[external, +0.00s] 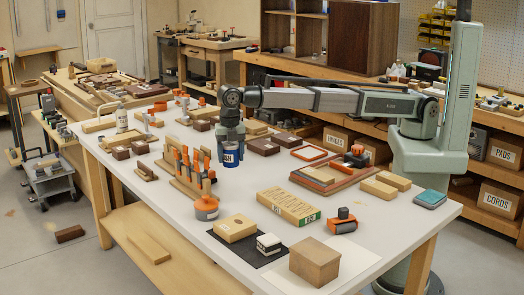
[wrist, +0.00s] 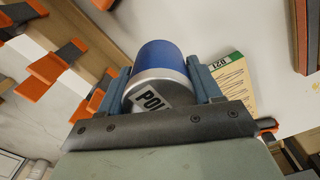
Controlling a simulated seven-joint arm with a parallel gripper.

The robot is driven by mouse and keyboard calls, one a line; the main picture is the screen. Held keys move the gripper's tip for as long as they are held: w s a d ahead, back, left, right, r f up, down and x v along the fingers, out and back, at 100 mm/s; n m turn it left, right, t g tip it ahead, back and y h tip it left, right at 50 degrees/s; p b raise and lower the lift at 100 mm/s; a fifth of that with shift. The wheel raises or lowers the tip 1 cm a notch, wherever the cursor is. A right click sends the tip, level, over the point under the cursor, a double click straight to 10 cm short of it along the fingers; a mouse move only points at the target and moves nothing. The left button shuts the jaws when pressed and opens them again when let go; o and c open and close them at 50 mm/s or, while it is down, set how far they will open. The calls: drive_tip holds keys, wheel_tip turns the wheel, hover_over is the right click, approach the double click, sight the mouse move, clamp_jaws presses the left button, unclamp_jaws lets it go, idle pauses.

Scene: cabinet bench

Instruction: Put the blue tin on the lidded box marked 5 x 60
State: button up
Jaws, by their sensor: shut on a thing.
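The blue tin (external: 230,160), with a white label, is between the fingers of my gripper (external: 230,151). In the wrist view the tin (wrist: 161,60) shows a blue side, a silver end and a label beginning "POL", with a finger on each side. My gripper (wrist: 164,88) is shut on it. The tin appears held above the table, just right of the clamp rack. A tan box (external: 235,229) with a small label lies on a black mat at the front; its marking is too small to read surely, so I cannot confirm it is the 5 x 60 box.
A wooden rack (external: 187,180) of orange clamps stands left of the tin. An orange-grey round container (external: 206,208), a long box marked 120 (external: 288,207), a black-and-white block (external: 268,244) and a brown box (external: 315,262) stand toward the front. Framed boards (external: 335,175) lie at right.

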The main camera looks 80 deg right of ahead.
drive_tip(key=s+a+r+n, duration=0.1)
drive_tip(key=s+a+n, duration=0.1)
drive_tip(key=s+a, duration=0.6)
drive_tip(key=s+a+r+n, duration=0.1)
drive_tip(key=s+a, duration=0.4)
drive_tip(key=a, duration=0.6)
wheel_tip(320, 180, up, 6)
drive_tip(key=m, duration=0.3)
hover_over(316, 250)
drive_tip(key=shift+w+a+f, duration=0.1)
drive_tip(key=shift+f, duration=4.95)
drive_tip(key=shift+f, duration=0.1)
drive_tip(key=o, duration=1.2)
